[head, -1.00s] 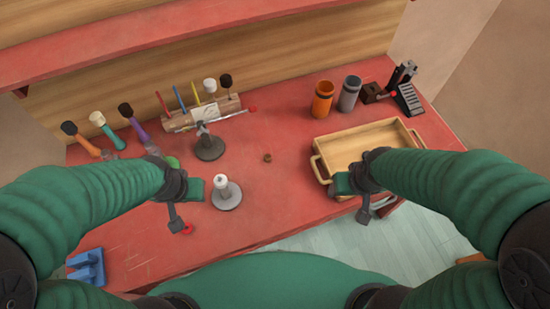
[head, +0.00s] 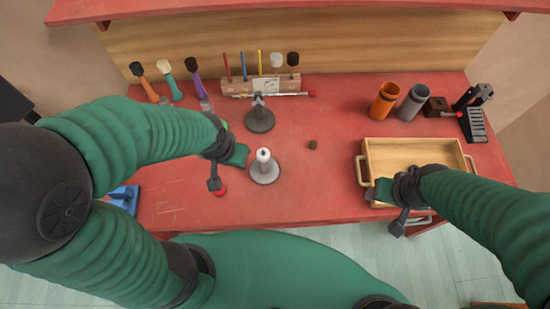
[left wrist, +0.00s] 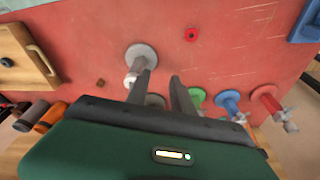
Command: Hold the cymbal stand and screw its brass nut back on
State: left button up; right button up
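The cymbal stand (head: 264,172) has a round grey base and a short post with a white top. It stands upright on the red table and also shows in the left wrist view (left wrist: 141,54). A small brown nut (head: 313,144) lies on the table to its right, also in the left wrist view (left wrist: 100,83). My left gripper (left wrist: 160,76) is open and empty, its fingers beside the stand's post; in the head view its hand (head: 238,155) hides the fingers. My right gripper (head: 383,190) is over the tray's front left corner; its fingers are not clear.
A second grey stand (head: 260,120) is behind the first. A wooden tray (head: 415,142) is at the right, with an orange cup (head: 385,100) and grey cup (head: 411,102) behind. A wooden tool block (head: 240,86) is at the back.

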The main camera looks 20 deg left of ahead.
aim_at(266, 173)
jog(key=i+l, duration=0.1)
jog(key=l, duration=0.25)
jog(key=i+l, duration=0.1)
jog(key=l, duration=0.3)
jog(key=i+l, duration=0.1)
jog(key=l, duration=0.25)
jog(key=i+l, duration=0.1)
jog(key=l, duration=0.25)
jog(key=i+l, duration=0.1)
jog(key=l, duration=0.3)
